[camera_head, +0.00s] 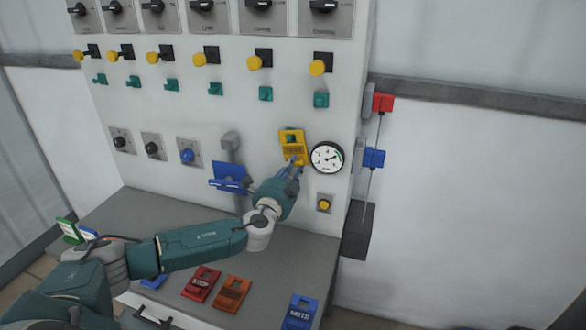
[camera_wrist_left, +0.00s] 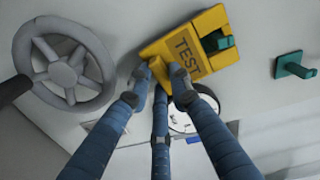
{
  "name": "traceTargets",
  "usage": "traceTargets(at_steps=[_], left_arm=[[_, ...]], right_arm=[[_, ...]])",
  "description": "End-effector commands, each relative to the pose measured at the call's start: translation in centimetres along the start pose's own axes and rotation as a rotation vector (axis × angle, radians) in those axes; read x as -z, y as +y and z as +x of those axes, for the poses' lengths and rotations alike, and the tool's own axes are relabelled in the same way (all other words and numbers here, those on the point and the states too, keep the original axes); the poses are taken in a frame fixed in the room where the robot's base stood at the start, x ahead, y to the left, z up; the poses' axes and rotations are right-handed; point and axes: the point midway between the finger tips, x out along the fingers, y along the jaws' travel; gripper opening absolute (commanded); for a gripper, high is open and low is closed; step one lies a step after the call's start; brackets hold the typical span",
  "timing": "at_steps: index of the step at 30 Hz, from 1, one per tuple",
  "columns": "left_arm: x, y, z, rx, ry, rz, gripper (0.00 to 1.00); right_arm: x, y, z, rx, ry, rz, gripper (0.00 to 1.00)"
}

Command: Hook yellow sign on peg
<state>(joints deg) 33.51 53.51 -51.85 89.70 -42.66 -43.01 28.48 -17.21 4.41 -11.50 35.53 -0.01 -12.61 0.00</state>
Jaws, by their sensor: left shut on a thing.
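The yellow sign (camera_head: 286,149), marked TEST, is held flat near the white panel, left of the round gauge. In the left wrist view the sign (camera_wrist_left: 183,52) is tilted, with a square opening near one end. A teal peg (camera_wrist_left: 219,41) shows in that opening and seems to come through it; whether the sign's weight rests on it I cannot tell. My left gripper (camera_head: 295,166) is shut on the sign's end away from the opening. Its blue fingers (camera_wrist_left: 161,76) also show in the left wrist view. My right gripper is not in view.
The gauge (camera_head: 327,157) is close to the right of the sign. Another teal peg (camera_wrist_left: 294,65) and a grey handwheel (camera_wrist_left: 66,68) flank it in the left wrist view. Red (camera_head: 201,284), orange (camera_head: 231,293) and blue (camera_head: 299,313) signs lie on the grey ledge below.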

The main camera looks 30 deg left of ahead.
Motion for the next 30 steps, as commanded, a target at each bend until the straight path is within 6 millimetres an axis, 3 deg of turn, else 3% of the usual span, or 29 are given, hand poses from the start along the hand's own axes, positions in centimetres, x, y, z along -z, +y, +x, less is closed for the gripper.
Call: traceTargets(at_steps=[2, 3, 6, 17, 20, 30], left_arm=[[0.0, 0.0, 0.0, 0.001, 0.0, 0.0, 0.0], [0.0, 0.0, 0.0, 0.001, 0.0, 0.0, 0.25], [0.0, 0.0, 0.0, 0.001, 0.0, 0.0, 0.41], [-0.1, 0.1, -0.5, -0.001, -0.001, 0.001, 0.41], [-0.1, 0.1, -1.8, -0.002, 0.001, 0.001, 0.41], [0.0, 0.2, -8.9, -0.004, 0.001, 0.001, 0.41]], right_arm=[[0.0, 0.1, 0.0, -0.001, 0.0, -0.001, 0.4], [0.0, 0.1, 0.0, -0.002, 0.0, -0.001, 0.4], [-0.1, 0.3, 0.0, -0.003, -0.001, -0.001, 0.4], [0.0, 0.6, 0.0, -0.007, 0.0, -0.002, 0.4], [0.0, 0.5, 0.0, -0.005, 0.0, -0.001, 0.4], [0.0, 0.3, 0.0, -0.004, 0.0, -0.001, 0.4]])
